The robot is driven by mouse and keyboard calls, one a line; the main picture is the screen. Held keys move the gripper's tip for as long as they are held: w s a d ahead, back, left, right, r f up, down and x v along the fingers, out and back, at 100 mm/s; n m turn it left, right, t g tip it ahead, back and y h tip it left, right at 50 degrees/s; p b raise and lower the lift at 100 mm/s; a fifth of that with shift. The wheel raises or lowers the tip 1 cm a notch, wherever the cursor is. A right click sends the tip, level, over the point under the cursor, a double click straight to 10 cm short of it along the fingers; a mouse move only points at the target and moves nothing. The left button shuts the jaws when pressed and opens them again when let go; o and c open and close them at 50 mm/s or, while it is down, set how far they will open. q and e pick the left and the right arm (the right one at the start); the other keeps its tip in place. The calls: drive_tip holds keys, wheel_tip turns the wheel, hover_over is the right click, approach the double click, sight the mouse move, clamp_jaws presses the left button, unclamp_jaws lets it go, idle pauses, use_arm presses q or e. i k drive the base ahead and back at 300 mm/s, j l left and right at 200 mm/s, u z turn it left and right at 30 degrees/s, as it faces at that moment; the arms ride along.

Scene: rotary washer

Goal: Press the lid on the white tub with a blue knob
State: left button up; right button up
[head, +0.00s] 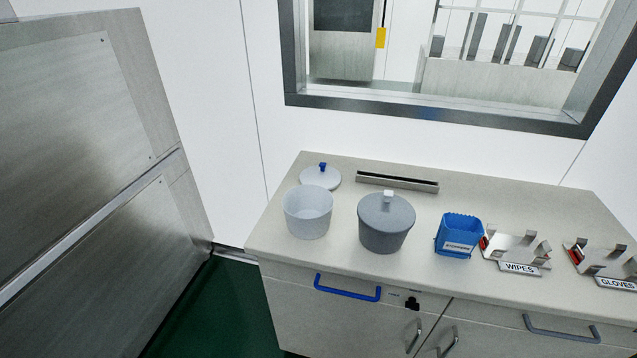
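A white open tub (307,219) stands upright at the left end of the counter, near its front. A pale round lid with a blue knob (321,177) lies on the counter just behind the tub, its lower edge partly hidden by the tub's rim. A grey tub (384,237) to the right has a grey lid with a white knob (388,203) on it. Neither of my grippers shows in the head view.
A metal bar (397,182) lies at the back of the counter (520,197). A blue container (459,236), a WIPES holder (516,250) and a GLOVES holder (606,262) stand to the right. A blue drawer handle (347,290) sticks out below. A steel cabinet (90,120) stands at left.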

sight(328, 177)
drive_tip(key=z, duration=0.45)
drive_tip(key=j+z, duration=1.4)
